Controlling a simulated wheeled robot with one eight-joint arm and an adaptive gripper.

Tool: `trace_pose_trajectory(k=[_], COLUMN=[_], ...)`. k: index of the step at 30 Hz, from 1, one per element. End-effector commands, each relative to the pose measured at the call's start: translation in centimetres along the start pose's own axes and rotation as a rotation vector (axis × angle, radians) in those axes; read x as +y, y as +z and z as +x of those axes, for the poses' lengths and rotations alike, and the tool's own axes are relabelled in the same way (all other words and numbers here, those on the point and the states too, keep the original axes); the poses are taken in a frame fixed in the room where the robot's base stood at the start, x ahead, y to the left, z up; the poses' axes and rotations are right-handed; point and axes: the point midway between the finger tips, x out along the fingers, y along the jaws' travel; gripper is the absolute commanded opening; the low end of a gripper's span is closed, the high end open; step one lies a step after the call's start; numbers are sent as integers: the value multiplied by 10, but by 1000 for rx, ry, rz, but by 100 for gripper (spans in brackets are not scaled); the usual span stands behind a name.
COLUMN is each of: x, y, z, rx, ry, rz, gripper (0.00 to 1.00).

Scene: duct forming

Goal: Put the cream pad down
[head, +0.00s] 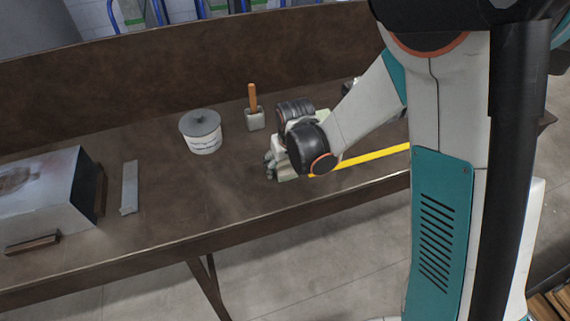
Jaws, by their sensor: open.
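My gripper (271,166) is low over the brown bench, at the end of my arm. Its grey fingers point down and left, and it is open. A small pale cream patch (288,173) shows right beside the fingers, close to the bench top. It looks like the cream pad, but my wrist hides most of it. I cannot tell whether the fingers touch it or whether it lies flat.
On the bench (180,225) are a mallet (253,108), a lidded white tub (202,133), a grey metal strip (130,186) and a large metal box (45,190). A yellow strip (375,158) lies to the right. The bench's middle front is clear.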

Motion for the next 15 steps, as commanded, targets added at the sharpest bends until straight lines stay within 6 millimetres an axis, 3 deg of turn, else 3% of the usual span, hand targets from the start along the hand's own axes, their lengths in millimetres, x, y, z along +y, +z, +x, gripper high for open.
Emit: trace_pose_trajectory(k=[8,15], x=[0,4], y=[-4,-9], z=[-13,-68], rx=[0,0], ry=[0,0], rz=[0,1], gripper=[74,74])
